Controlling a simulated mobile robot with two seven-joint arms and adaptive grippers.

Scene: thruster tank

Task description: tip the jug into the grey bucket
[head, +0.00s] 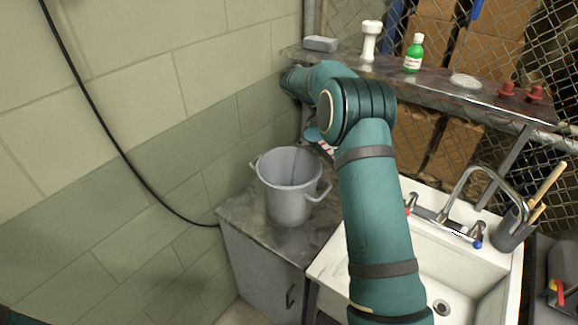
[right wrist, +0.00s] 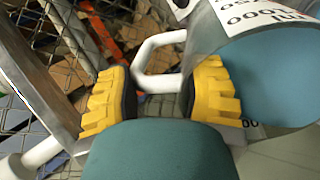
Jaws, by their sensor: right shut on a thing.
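The grey bucket (head: 285,206) stands upright on the metal-topped cabinet in the head view, and its inside looks empty from here. The jug (right wrist: 213,22), white with a black-printed label and a blue face, is at the upper right in the right wrist view. Its white handle (right wrist: 146,52) lies between the yellow fingers of my right gripper (right wrist: 162,97), which is shut on it. In the head view only a small blue and white part of the jug (head: 312,134) shows, behind my right arm and above the bucket's back right. My right gripper is hidden there. My left gripper is out of view.
A white sink (head: 403,245) with a tap stands right of the cabinet (head: 255,262). A metal shelf (head: 435,80) above holds a grey block (head: 320,44), a white object (head: 370,42) and a green bottle (head: 413,56). A block wall closes the left side, with a black cable.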

